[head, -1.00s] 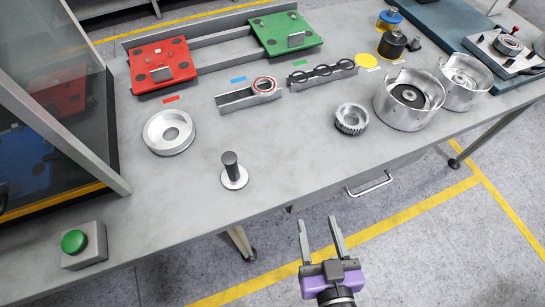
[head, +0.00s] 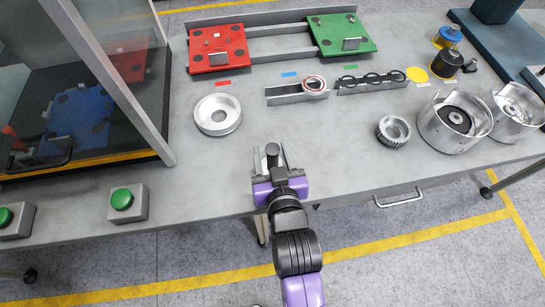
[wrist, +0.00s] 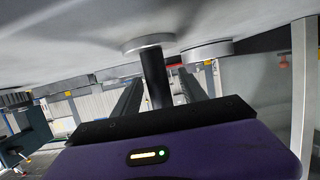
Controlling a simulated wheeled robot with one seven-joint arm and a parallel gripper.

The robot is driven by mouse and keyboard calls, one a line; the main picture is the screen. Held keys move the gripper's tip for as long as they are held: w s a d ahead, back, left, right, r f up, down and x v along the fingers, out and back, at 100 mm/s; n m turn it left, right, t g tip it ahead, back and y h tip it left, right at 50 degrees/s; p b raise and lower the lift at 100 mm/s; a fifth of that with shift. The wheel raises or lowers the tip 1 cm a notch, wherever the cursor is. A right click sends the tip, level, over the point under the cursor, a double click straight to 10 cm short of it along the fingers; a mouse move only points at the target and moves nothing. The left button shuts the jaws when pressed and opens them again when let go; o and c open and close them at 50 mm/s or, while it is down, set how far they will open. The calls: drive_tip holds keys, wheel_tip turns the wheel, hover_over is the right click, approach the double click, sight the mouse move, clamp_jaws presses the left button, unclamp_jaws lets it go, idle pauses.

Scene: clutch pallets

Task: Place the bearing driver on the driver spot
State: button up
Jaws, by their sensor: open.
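The bearing driver (head: 272,150), a dark upright handle on a round silver base, stands near the front edge of the bench. In the head view its base is mostly hidden by my gripper (head: 270,157). My gripper is open, with one finger on each side of the handle. The wrist view also shows the dark handle (wrist: 155,80) between the fingers, with the silver disc (wrist: 149,42) against the bench surface. I cannot tell whether a finger touches it. A flat yellow round spot (head: 417,75) lies bare at the bench's back right, apparently the driver spot.
A silver ring (head: 217,115) lies behind left of my gripper. A gear (head: 393,131) and two metal housings (head: 455,122) stand to the right. Bearing and ring holders (head: 297,91), a black pot (head: 446,64) and a blue-topped pot (head: 447,36) stand farther back. The bench between is clear.

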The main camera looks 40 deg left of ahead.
drive_tip(key=shift+x, duration=1.05)
clamp_jaws()
idle(0.5)
drive_tip(key=shift+r, duration=0.1)
